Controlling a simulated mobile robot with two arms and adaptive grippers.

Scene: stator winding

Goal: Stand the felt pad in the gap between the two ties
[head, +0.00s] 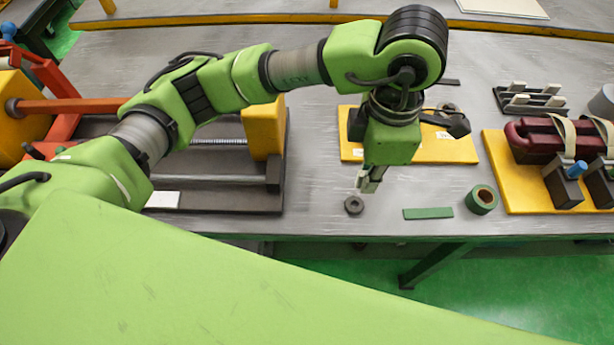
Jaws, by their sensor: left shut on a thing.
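My left gripper (368,182) points down above the grey table, between a small dark ring and a yellow board. It is shut on a small pale piece, apparently the felt pad (361,180); the fingers hide much of it. Two beige ties (566,130) (604,133) loop over a dark red coil (532,136) on a yellow board at the right. The coil's top shows between the ties. The gripper is well to the left of the coil, apart from it. My right gripper is not in view.
A blue-topped clamp block (572,178) stands at the coil's front. A green tape roll (482,199), a flat green strip (428,213) and the dark ring (354,205) lie near the table's front edge. A dark rack (531,99) stands behind the coil.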

